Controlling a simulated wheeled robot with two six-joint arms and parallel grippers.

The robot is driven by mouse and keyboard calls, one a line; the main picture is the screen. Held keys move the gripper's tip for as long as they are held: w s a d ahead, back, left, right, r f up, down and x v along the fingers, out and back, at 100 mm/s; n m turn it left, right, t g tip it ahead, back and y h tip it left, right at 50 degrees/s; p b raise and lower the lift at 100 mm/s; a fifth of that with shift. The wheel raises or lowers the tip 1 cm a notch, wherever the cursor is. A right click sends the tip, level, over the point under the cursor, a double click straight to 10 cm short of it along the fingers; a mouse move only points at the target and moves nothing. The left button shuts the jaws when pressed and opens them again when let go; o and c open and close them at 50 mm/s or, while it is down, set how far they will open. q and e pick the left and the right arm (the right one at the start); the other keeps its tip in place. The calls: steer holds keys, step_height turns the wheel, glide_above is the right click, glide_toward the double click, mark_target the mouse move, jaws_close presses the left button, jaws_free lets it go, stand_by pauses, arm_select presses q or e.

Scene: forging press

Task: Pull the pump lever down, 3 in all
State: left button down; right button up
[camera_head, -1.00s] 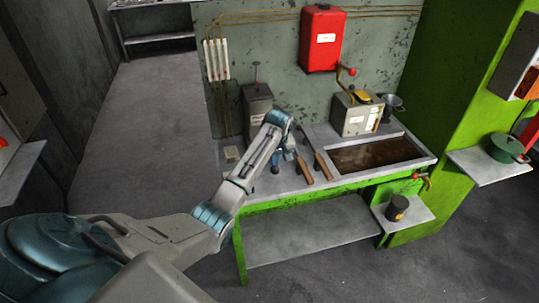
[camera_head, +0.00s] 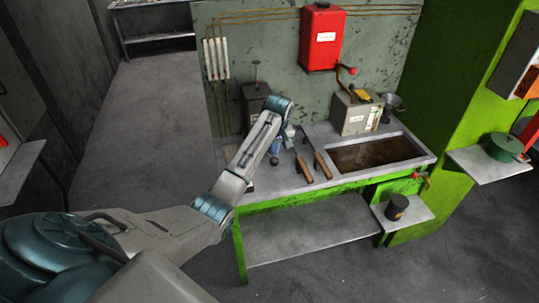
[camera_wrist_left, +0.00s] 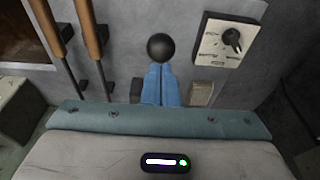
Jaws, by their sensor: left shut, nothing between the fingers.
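The pump lever's black ball knob (camera_head: 274,160) shows at the bench's left end, below my left wrist. In the left wrist view the knob (camera_wrist_left: 161,46) is just beyond the tips of my left gripper (camera_wrist_left: 160,68). The blue fingers are closed together with nothing between them. Whether they touch the knob, I cannot tell. In the head view the left gripper (camera_head: 287,138) is small and partly hidden by my wrist. The lever's rod is hidden. My right gripper is not in view.
Two brown-handled tools (camera_head: 313,166) lie right of the knob. A sunken tray (camera_head: 428,158), a beige box (camera_head: 353,117) and a dark box (camera_head: 255,98) are on the bench. A red box (camera_head: 322,38) hangs above. A dial plate (camera_wrist_left: 228,40) shows in the wrist view.

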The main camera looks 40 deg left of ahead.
mark_target(275, 161)
arm_select(q)
steer(key=shift+f, duration=0.1)
steer(key=shift+s+d+f+b, duration=0.1)
steer(key=shift+s+d+f, duration=0.05)
steer(key=shift+f, duration=0.5)
steer(key=shift+s+d+f+b, duration=0.15)
steer(key=shift+f, duration=0.55)
steer(key=shift+s+d+f+b, duration=0.1)
steer(key=shift+s+d+f, duration=0.05)
steer(key=shift+f, duration=0.5)
steer(key=shift+s+d+f+b, duration=0.1)
steer(key=shift+f+b, duration=0.1)
steer(key=shift+f, duration=0.8)
steer(key=shift+s+d+f+b, duration=0.1)
steer(key=shift+f+b, duration=0.05)
steer(key=shift+f, duration=0.8)
